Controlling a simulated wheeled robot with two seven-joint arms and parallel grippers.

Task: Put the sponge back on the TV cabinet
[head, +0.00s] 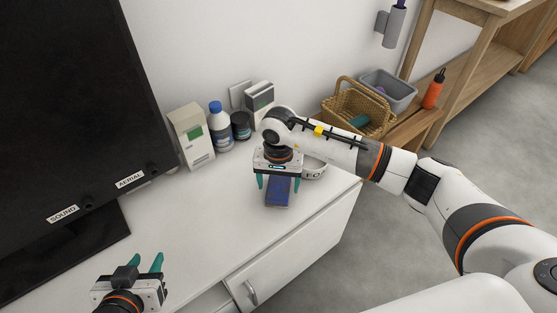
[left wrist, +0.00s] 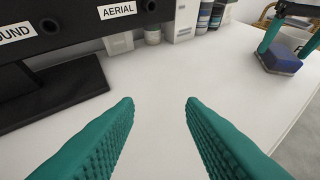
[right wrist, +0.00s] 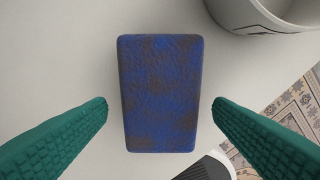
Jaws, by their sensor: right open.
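The sponge (head: 278,192) is a blue block with dark patches, lying on the white top of the TV cabinet (head: 222,220). It also shows in the right wrist view (right wrist: 160,92) and at the upper right of the left wrist view (left wrist: 278,60). My right gripper (head: 278,186) is open above the sponge, with one teal finger on each side. In the right wrist view a gap shows between each finger and the sponge. My left gripper (head: 142,264) is open and empty over the near left part of the cabinet.
A black TV (head: 75,110) stands at the left. A white box (head: 192,137), a blue-capped bottle (head: 220,128) and other containers line the wall. A white bowl-like container (head: 314,169) stands close beside the sponge. The cabinet top between the grippers is clear.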

